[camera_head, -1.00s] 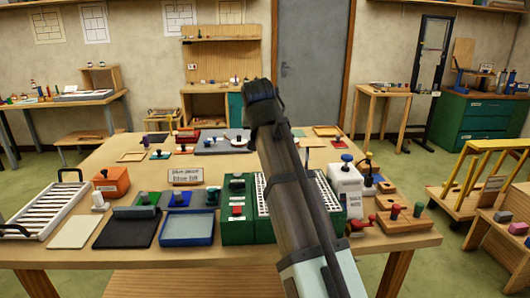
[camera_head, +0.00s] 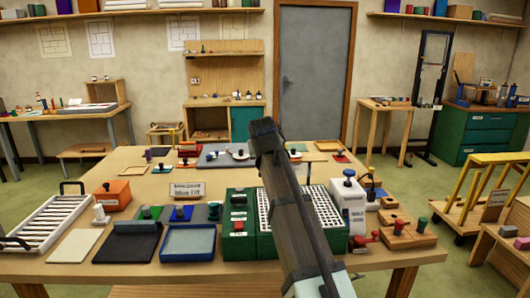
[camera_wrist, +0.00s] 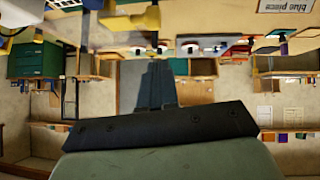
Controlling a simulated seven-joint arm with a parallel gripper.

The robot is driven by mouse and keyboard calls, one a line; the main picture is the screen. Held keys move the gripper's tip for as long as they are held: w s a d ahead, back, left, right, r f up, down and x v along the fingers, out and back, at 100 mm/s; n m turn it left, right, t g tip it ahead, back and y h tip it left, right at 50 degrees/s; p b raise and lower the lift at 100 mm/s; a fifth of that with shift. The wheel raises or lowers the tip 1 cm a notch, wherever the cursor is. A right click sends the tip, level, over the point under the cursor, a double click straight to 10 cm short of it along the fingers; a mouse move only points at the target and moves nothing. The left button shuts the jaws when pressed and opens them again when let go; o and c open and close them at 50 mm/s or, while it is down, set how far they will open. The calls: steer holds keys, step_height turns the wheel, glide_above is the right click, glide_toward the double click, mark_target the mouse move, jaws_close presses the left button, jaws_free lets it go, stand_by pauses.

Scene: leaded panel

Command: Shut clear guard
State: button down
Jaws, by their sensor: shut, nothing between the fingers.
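The green machine (camera_head: 238,228) stands at the front middle of the table, with a white grid top (camera_head: 322,207) and a red button on its left block. A clear guard cannot be made out with certainty; my arm covers part of the grid. In the head view my arm rises in front of the machine to a dark end, and its fingers cannot be told apart there. In the wrist view my gripper (camera_wrist: 157,70) shows as dark grey fingers, shut together and empty, pointing towards the door side of the room. No contact with the machine is seen.
A white machine (camera_head: 347,200) and wooden blocks with knobs (camera_head: 408,233) stand to the right of the grid. The table's front edge is clear.

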steer(key=shift+d+f, duration=0.15)
steer(key=shift+f, duration=0.75)
steer(key=shift+d+f, duration=0.1)
steer(key=shift+f, duration=0.8)
steer(key=shift+s+f, duration=0.25)
steer(key=shift+f, duration=0.4)
steer(key=shift+s+f, duration=0.2)
steer(key=shift+f, duration=0.45)
steer(key=shift+r, duration=0.1)
